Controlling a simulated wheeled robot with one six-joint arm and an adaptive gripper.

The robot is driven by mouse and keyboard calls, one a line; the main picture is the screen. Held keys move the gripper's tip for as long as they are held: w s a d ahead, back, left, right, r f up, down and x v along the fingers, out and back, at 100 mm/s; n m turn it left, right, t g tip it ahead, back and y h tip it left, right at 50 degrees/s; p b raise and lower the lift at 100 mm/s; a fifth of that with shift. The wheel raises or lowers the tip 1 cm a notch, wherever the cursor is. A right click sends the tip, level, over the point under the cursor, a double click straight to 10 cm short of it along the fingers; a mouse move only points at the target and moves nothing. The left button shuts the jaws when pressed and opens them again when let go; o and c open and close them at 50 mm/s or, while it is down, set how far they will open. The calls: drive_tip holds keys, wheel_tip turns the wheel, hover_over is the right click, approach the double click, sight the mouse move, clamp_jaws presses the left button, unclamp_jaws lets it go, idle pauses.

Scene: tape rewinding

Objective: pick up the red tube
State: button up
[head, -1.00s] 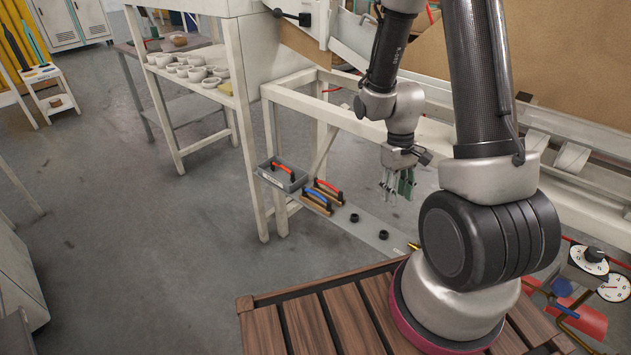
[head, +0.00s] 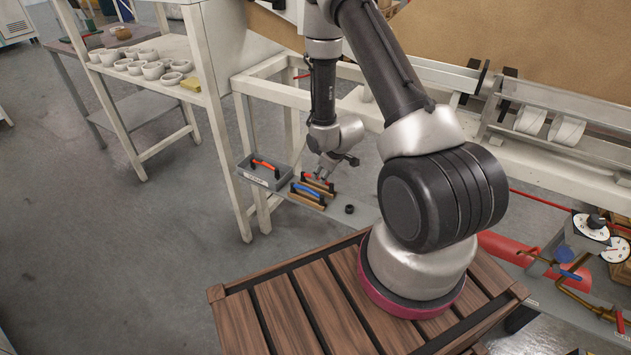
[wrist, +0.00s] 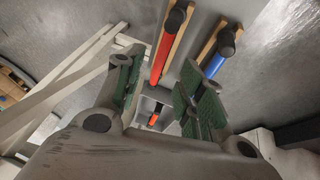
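A red tube with black ends (head: 319,182) lies on a wooden block on the low grey shelf. It also shows in the wrist view (wrist: 162,52), at the top, just beyond and between the finger ends. A blue tube (head: 306,190) on a similar block lies beside it and shows to its right in the wrist view (wrist: 214,55). My gripper (head: 323,174) is low over the red tube in the head view, partly covering it. In the wrist view its green-padded fingers (wrist: 163,88) are spread and empty. Whether they touch the tube is unclear.
A grey tray (head: 277,184) holding another red-handled piece (head: 265,165) stands at left. A black ring (head: 349,209) lies on the shelf at right. White frame legs (head: 245,165) stand close by. A larger red cylinder (head: 507,248) lies far right.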

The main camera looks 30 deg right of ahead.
sight(319, 178)
drive_tip(key=x, duration=0.6)
drive_tip(key=shift+w+f, duration=0.15)
drive_tip(key=shift+w, duration=0.05)
clamp_jaws()
